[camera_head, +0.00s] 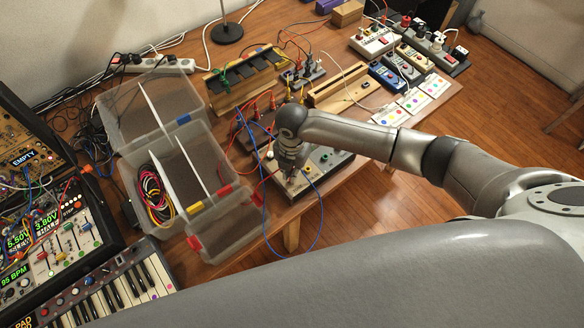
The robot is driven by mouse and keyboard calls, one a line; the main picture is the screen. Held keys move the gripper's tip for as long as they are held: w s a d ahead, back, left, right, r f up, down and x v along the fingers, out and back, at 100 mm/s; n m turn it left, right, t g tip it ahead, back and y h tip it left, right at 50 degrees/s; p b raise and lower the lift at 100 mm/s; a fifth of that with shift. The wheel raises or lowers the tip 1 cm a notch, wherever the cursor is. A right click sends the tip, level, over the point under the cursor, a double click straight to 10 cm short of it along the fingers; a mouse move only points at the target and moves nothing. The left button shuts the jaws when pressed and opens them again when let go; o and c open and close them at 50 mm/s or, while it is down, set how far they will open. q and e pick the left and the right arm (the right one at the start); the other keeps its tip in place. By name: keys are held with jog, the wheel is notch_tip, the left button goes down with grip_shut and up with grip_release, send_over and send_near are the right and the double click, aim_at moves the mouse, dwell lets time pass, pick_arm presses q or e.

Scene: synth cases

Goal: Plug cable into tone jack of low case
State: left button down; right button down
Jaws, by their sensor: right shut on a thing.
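The low case (327,157) is a flat box with a grey panel and knobs near the table's front edge. My right gripper (291,172) is over the left part of its panel, fingers pointing down, and hides that part. It is shut on the end of a blue cable (322,222). This cable hangs in a loop past the table's front edge. The plug tip and the tone jack are too small or hidden, so I cannot tell whether they touch. My left gripper is out of view.
A clear plastic organizer (216,222) with coiled cables stands left of the low case. A keyboard (118,290) and synth modules are at lower left. Wooden cases (338,88) and small pedals (387,77) stand behind. My arm crosses the table's right side.

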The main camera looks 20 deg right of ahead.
jog(key=shift+f+b, duration=0.6)
jog(key=shift+f, duration=0.4)
jog(key=c, duration=1.5)
grip_release()
notch_tip(320, 180, up, 12)
jog(key=shift+r, duration=0.1)
